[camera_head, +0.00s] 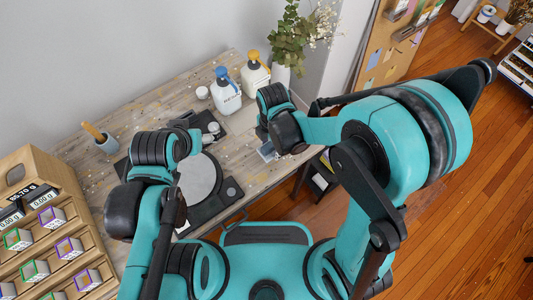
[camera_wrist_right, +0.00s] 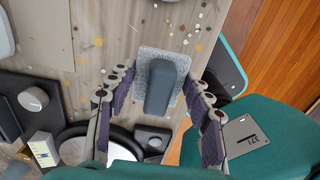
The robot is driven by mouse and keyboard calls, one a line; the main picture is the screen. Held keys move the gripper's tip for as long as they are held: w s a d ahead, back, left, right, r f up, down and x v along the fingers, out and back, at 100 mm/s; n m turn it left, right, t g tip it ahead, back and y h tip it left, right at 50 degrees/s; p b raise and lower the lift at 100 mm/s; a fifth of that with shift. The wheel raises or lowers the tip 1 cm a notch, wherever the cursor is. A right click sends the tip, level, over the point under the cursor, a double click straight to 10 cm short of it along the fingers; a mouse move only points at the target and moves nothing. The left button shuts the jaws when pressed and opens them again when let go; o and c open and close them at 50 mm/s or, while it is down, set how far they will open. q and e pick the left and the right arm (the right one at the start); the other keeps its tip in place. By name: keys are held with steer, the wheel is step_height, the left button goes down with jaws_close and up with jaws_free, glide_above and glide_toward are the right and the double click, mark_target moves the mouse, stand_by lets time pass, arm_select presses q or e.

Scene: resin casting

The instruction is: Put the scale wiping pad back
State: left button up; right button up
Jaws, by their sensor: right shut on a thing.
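The wiping pad (camera_wrist_right: 176,58), a grey fuzzy rectangle with a dark handle (camera_wrist_right: 160,88), lies between the fingers of my right gripper (camera_wrist_right: 157,84) in the right wrist view. That gripper is shut on it. In the head view the pad (camera_head: 267,153) shows partly beneath my right gripper (camera_head: 265,142), near the table's front right edge. Whether it touches the table is unclear. The black scale (camera_head: 229,190) with its round grey plate (camera_head: 199,178) is to the left.
Two pump bottles, blue-topped (camera_head: 226,96) and yellow-topped (camera_head: 254,76), stand behind on the wooden table (camera_head: 160,103). A plant vase (camera_head: 281,74) is at the back right, a grey cup (camera_head: 107,143) at the left. A wooden rack (camera_head: 42,185) with small boxes fills the left front.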

mark_target(267, 152)
steer(key=shift+w+a+f, duration=0.2)
steer(key=shift+a+f, duration=0.3)
steer(key=shift+a, duration=0.25)
steer(key=shift+f+b, duration=1.15)
steer(key=shift+f, duration=0.8)
steer(key=shift+f, duration=0.15)
steer(key=o, duration=1.2)
